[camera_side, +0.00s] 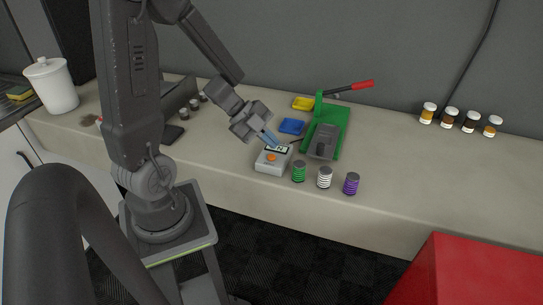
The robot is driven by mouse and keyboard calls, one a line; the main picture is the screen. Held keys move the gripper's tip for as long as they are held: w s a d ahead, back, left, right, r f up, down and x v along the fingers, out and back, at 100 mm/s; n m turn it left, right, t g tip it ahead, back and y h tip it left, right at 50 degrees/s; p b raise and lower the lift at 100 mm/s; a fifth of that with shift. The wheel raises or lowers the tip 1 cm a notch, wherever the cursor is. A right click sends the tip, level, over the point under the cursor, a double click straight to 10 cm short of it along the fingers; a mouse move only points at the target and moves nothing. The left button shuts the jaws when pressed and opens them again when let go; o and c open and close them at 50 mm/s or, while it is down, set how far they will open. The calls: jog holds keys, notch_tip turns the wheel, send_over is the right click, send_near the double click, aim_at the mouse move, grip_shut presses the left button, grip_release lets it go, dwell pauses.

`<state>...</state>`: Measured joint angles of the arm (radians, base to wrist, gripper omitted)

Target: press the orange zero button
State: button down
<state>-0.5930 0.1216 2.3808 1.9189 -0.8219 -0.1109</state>
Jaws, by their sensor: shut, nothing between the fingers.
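The orange zero button (271,157) sits on the top of a small light-grey box (270,168) near the bench's front edge. A small display panel (277,149) lies behind the button on the same box. My gripper (272,143) points down at the back of the box, its bluish fingers shut and empty. The fingertips are over or near the display, behind the button. I cannot tell whether they touch the box.
A green fixture (326,130) with a red-handled lever (350,88) stands behind the box. Green, white and purple spools (325,178) stand right of it. The bench's right side (430,165) is mostly clear.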

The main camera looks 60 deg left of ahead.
aim_at(270, 158)
jog(key=shift+r, duration=1.8)
